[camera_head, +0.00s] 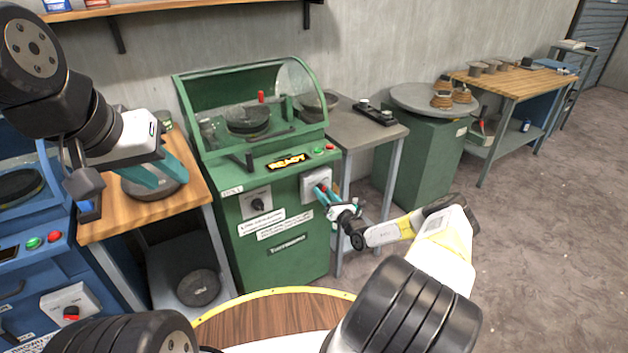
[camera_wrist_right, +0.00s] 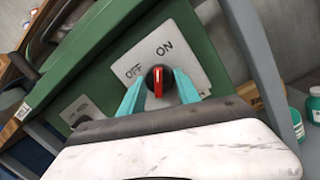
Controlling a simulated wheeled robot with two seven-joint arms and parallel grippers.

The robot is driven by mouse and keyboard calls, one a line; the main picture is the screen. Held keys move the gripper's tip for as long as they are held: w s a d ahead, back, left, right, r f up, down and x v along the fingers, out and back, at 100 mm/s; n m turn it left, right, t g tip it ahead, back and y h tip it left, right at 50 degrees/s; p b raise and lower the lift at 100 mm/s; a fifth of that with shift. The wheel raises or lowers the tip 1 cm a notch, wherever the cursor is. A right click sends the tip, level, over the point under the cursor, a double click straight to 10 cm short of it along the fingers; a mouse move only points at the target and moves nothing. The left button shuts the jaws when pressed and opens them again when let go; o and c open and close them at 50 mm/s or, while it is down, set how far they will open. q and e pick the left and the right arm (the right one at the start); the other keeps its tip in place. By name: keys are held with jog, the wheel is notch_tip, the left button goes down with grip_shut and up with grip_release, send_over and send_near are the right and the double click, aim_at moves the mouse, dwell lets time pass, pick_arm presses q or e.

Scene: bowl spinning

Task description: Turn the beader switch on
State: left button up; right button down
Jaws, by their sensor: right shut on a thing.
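The green machine (camera_head: 265,230) stands in the middle of the head view, with a lit display (camera_head: 288,162) that appears to read READY. Its switch plate (camera_wrist_right: 190,40), marked OFF and ON, is on the front at the right. The black round switch with a red handle (camera_wrist_right: 158,82) is on that plate in the wrist view. I cannot tell which mark the handle points to. My right gripper (camera_head: 326,193) is shut on the switch, a teal finger on either side. My left gripper (camera_head: 170,183) is open and empty, raised in front of the wooden table.
A blue machine (camera_head: 35,262) with a similar red switch (camera_head: 71,313) is at the left. A wooden table (camera_head: 103,228) stands between the machines. A grey side table (camera_head: 350,130) is right of the green machine. The floor (camera_head: 545,230) at the right is clear.

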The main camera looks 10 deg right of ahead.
jog(key=shift+m, duration=1.2)
jog(key=c, duration=0.9)
grip_release()
jog(key=v, duration=0.7)
jog(key=shift+s+f, duration=0.1)
jog(key=shift+s, duration=0.3)
